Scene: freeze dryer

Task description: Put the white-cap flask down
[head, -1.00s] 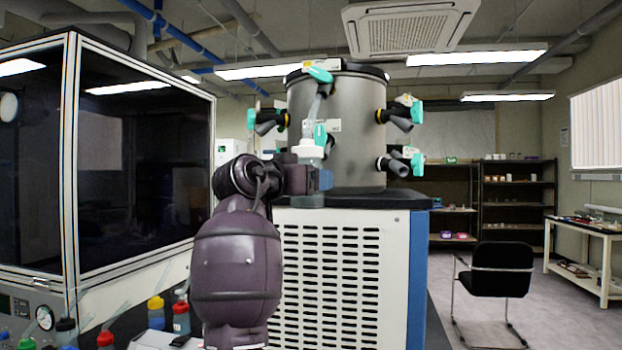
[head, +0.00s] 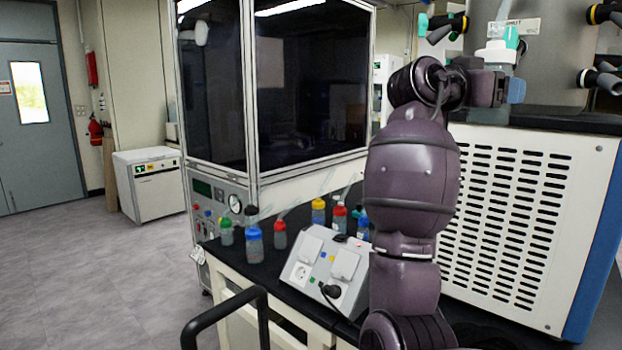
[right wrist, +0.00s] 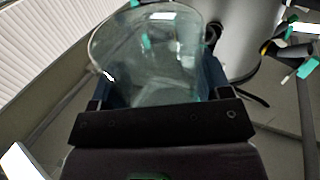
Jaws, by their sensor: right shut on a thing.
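The white-cap flask (head: 496,52) is at the upper right of the head view, in front of the freeze dryer's grey drum. My right gripper (head: 500,88) is shut on it and holds it raised. Part of the flask is hidden by my gripper. In the right wrist view the clear glass flask (right wrist: 150,50) fills the space between the fingers of my right gripper (right wrist: 158,100). My left gripper is not in view.
The freeze dryer (head: 520,200) with teal-handled valves stands at right. A black bench top (head: 275,270) lies left of my arm, with several colour-capped bottles (head: 254,243) and a white socket box (head: 325,265). Behind is a glass-fronted cabinet (head: 310,90).

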